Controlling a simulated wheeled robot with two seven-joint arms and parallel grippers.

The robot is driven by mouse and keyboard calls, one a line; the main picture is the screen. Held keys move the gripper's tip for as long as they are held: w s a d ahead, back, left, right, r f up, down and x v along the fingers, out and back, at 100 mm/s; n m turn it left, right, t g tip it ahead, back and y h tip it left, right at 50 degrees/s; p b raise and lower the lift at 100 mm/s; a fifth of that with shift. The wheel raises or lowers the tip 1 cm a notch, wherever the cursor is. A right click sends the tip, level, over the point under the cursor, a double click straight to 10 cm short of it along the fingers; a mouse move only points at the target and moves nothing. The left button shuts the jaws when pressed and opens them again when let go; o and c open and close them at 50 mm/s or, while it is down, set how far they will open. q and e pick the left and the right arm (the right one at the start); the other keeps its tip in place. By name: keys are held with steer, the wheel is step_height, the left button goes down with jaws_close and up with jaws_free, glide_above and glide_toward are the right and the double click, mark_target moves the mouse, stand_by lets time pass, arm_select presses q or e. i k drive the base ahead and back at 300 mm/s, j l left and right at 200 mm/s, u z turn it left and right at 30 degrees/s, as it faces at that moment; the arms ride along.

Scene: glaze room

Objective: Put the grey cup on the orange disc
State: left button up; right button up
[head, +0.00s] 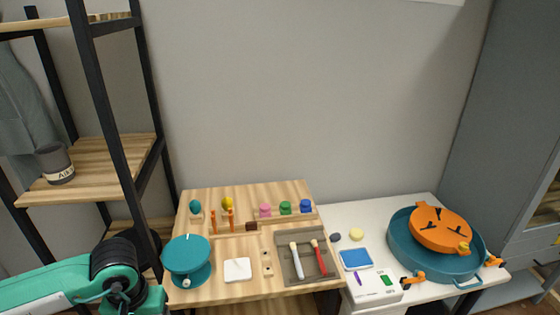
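The grey cup (55,164) stands upright on the middle board of the wooden shelf at the left, with dark lettering on its side. The orange disc (431,232) lies in the large teal basin (395,250) on the white table at the right. It has dark slots and a small yellow piece at its right edge. My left arm comes in at the lower left, but its gripper is not in view. My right gripper is not in view either. Nothing touches the cup except the board under it.
Black shelf posts (108,100) stand right of the cup. The wooden table (212,285) holds a teal wheel (188,255), a white tile (237,269), small coloured pots and a brush tray (285,272). A blue pad (356,259) and a white box (373,287) are left of the basin.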

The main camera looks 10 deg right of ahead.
mark_target(441, 225)
steer(key=l+z, duration=0.2)
steer(key=z, duration=1.25)
steer(key=i+l, duration=0.2)
steer(key=i, duration=0.25)
steer(key=i+l, duration=0.2)
steer(key=i, duration=0.25)
steer(key=i+l+z, duration=0.1)
steer(key=i, duration=0.4)
steer(key=i+l, duration=0.3)
steer(key=i, duration=0.15)
